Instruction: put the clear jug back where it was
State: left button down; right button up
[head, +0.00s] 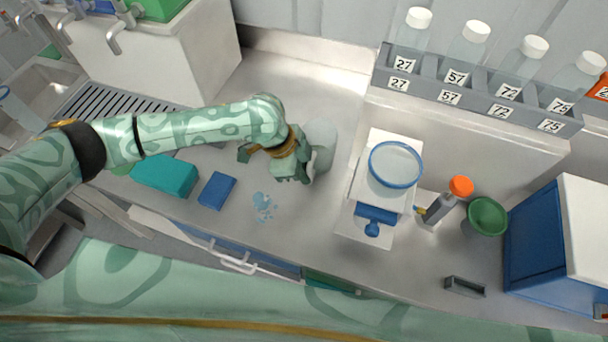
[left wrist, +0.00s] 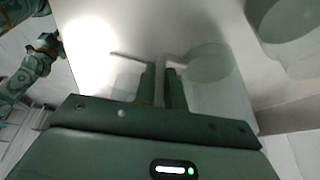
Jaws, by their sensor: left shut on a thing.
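The clear jug (head: 322,142), a pale see-through vessel, is at my left gripper (head: 302,166) over the middle of the worktop. The gripper is shut on the jug, reaching it from the left. In the left wrist view the two fingers (left wrist: 162,88) are close together at the jug's handle area, and the clear jug (left wrist: 208,88) shows behind and beside them. I cannot tell whether the jug's base touches the worktop. The gripper hides part of its lower left side.
A light blue spill (head: 263,207) lies near a blue sponge (head: 216,190) and a teal box (head: 166,176). A white device with a blue ring (head: 396,165) stands right of the jug. Numbered bottles stand in a grey rack (head: 480,95) behind. An orange-capped bottle (head: 440,207) and green funnel (head: 487,217) are right.

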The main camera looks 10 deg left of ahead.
pick_arm(q)
notch_tip(320, 180, down, 2)
jog(key=shift+f, duration=0.15)
jog(key=c, duration=1.5)
grip_release()
jog(key=shift+o, duration=0.2)
jog(key=p+v, duration=0.2)
jog(key=v, duration=1)
